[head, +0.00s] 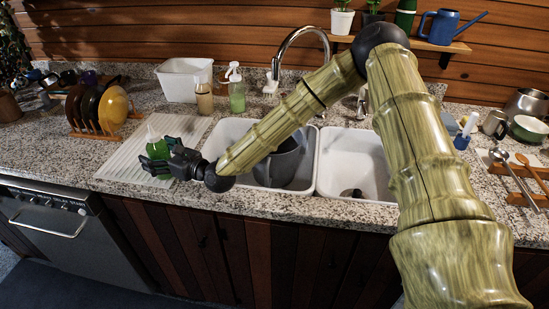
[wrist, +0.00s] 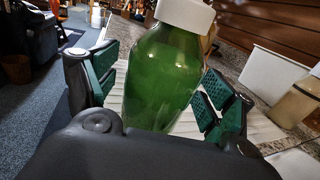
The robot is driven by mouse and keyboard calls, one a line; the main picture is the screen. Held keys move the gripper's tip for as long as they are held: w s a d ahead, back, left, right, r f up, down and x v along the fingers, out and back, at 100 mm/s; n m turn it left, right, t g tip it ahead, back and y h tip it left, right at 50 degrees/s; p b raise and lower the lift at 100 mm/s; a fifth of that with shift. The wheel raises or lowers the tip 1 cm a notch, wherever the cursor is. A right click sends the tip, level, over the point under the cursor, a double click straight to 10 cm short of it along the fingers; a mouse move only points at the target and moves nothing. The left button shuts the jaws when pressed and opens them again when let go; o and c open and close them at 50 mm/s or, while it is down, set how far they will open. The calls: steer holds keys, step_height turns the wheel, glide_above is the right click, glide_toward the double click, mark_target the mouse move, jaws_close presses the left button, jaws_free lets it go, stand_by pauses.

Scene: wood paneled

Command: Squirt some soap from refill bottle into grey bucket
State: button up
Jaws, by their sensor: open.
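A green bottle with a white cap (wrist: 165,75) stands on the white ribbed drainboard (head: 118,165) left of the sink. In the head view the green bottle (head: 156,146) is partly hidden by my gripper (head: 155,163). In the wrist view my gripper (wrist: 155,95) is open, with one green-padded finger on each side of the bottle; I cannot tell whether either pad touches it. The grey bucket (head: 284,160) sits in the left sink basin, partly hidden behind my arm.
A green pump bottle (head: 236,92) and a tan pump bottle (head: 204,97) stand behind the left basin, near a white bin (head: 184,80). A plate rack with coloured plates (head: 98,108) is at the left. The faucet (head: 290,50) arches behind the sink.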

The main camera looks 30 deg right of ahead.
mark_target(159, 141)
steer(key=c, duration=1.4)
steer(key=shift+r+p, duration=0.75)
steer(key=shift+r, duration=1.8)
steer(key=shift+c, duration=0.2)
steer(key=shift+s, duration=0.1)
